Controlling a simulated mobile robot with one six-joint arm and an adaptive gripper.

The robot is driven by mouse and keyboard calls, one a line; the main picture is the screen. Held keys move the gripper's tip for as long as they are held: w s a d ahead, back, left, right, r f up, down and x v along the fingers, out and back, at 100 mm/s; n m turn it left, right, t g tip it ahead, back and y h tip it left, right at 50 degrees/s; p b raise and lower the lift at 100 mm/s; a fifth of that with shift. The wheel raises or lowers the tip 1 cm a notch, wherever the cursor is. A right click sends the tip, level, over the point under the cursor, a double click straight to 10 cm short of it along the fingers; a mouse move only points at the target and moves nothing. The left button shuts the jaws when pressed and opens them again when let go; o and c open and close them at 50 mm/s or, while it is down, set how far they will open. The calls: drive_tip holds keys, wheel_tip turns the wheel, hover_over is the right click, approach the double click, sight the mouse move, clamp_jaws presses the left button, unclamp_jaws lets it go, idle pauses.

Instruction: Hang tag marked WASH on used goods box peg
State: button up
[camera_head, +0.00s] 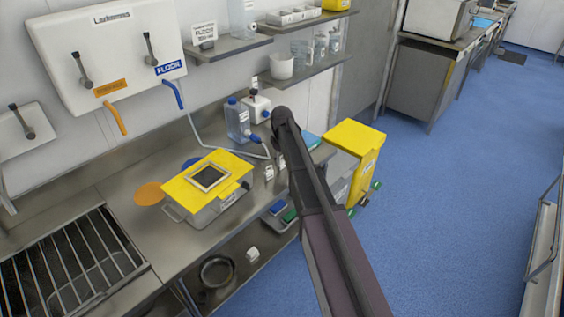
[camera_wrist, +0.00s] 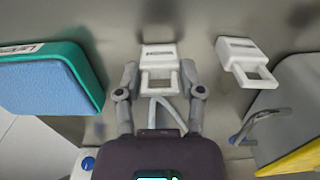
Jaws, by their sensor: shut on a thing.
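In the wrist view, my gripper (camera_wrist: 160,76) has its two fingers closed on the sides of a white tag (camera_wrist: 160,54) with a square loop. The dark print on the tag is too small to read. A second similar white tag (camera_wrist: 240,54) lies to its right, apart from my fingers. A grey box with a yellow lid (camera_wrist: 298,162) is at the right edge, with a curved metal piece (camera_wrist: 258,122) at its side; I cannot tell whether this is a peg or a handle. The yellow-lidded box (camera_head: 229,203) stands on the counter in the head view, where my arm hides the gripper.
A blue pad with a green edge (camera_wrist: 50,78) lies left of my gripper in the wrist view. In the head view, a clear bottle (camera_head: 237,120) stands behind the tags. A yellow bin (camera_head: 365,160) stands beyond the counter end. A sink rack (camera_head: 75,265) is at left.

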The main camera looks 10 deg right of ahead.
drive_tip(key=shift+r, duration=0.15)
wheel_tip(320, 180, up, 4)
drive_tip(key=p, duration=0.4)
drive_tip(key=s+p, duration=0.1)
drive_tip(key=s, duration=1.5)
drive_tip(key=shift+r, duration=0.3)
idle(0.4)
